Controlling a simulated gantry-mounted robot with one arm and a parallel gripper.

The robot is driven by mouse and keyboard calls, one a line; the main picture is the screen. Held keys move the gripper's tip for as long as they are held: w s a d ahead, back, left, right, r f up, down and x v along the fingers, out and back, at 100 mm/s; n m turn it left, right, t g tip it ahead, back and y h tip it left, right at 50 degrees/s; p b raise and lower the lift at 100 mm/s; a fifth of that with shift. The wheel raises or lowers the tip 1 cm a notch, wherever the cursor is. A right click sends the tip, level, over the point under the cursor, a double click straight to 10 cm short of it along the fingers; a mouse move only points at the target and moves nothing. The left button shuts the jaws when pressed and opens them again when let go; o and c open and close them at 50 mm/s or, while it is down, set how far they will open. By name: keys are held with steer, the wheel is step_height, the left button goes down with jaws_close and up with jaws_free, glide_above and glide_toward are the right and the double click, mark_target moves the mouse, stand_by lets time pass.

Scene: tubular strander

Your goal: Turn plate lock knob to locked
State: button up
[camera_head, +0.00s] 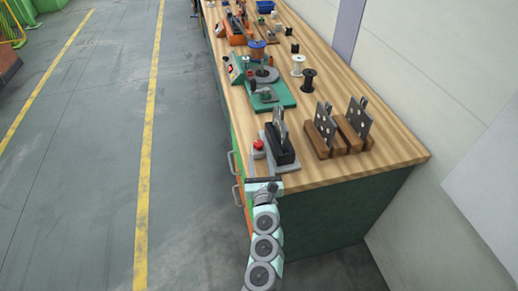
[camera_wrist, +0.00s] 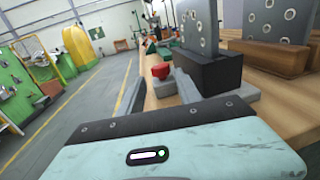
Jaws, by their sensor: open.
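The red knob (camera_head: 258,148) stands on a grey base at the near left edge of the bench, beside a black block (camera_head: 281,152). A grey metal plate with holes (camera_head: 281,127) stands upright in that block. In the wrist view the red knob (camera_wrist: 161,71) is straight ahead, the black block (camera_wrist: 208,72) and plate (camera_wrist: 200,22) to its right. My gripper (camera_head: 264,182) is at the bench's front edge, short of the knob and not touching it. Its fingers (camera_wrist: 159,85) are apart with nothing between them. The knob's lock position cannot be told.
Two wooden stands (camera_head: 322,149) with grey perforated plates (camera_head: 358,119) stand right of the black block. A green fixture (camera_head: 270,98) and spools (camera_head: 308,80) lie farther along the wooden bench (camera_head: 400,148). The aisle floor (camera_head: 110,180) on the left is clear.

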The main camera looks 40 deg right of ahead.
mark_target(259, 148)
steer(key=shift+b+x, duration=0.45)
steer(key=shift+x, duration=2.85)
steer(key=shift+s, duration=0.1)
jaws_close()
